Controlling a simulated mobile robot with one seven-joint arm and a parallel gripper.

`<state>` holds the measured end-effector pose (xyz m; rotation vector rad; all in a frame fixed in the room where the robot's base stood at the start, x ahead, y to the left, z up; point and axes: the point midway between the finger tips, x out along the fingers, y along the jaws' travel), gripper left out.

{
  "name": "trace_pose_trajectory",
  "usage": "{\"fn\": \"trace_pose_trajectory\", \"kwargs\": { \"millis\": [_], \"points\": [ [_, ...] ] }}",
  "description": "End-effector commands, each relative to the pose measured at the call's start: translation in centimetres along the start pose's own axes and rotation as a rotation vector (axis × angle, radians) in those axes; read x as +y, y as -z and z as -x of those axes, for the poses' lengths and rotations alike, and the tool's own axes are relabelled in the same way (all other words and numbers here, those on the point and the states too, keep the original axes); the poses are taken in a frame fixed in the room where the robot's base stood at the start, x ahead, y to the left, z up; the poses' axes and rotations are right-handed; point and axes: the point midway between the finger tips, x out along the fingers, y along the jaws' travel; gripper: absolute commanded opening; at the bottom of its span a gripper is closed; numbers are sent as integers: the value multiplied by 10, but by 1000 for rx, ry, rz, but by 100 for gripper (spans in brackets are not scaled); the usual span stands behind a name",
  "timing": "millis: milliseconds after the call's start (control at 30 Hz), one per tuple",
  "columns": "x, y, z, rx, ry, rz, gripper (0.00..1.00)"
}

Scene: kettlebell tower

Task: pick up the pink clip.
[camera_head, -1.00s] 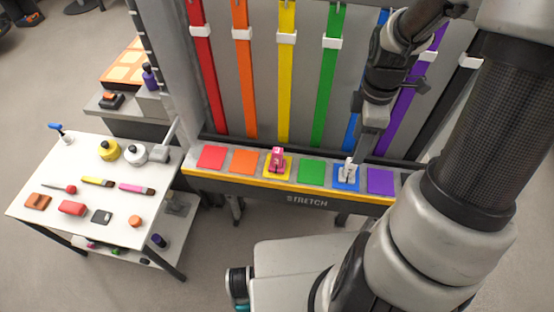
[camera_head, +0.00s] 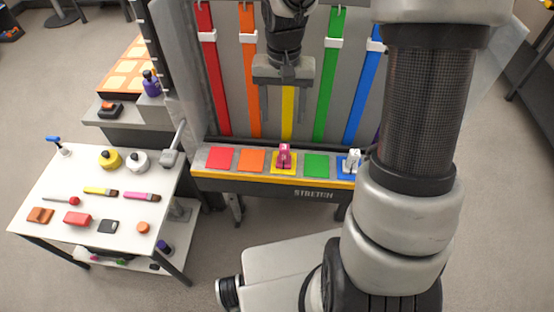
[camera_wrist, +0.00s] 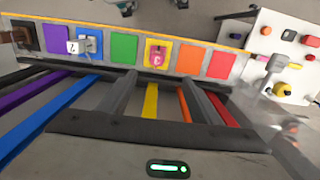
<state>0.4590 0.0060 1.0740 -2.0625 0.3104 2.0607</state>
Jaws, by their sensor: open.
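The pink clip (camera_head: 284,154) stands on the yellow square (camera_head: 292,170) of the ledge below the hanging bands. In the wrist view the pink clip (camera_wrist: 157,57) shows on the yellow square, beyond the fingers and between their lines. My gripper (camera_head: 287,118) is open and empty. It hangs in front of the yellow band, above the clip and apart from it. In the wrist view the two fingers of my gripper (camera_wrist: 157,88) are spread wide.
A white clip (camera_head: 351,161) stands on the blue square to the right. The ledge (camera_head: 250,181) also has bare red, orange and green squares. Coloured bands hang on the panel behind. A white table (camera_head: 60,185) with tools and kettlebells stands at left.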

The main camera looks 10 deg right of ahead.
Motion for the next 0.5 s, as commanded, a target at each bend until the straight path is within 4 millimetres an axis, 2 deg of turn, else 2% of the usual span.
{"fn": "trace_pose_trajectory", "kwargs": {
  "millis": [167,500],
  "points": [
    [-1,-1,-23,-7,-1,-19,58],
    [-1,-2,-96,-5,0,-16,58]
  ]
}}
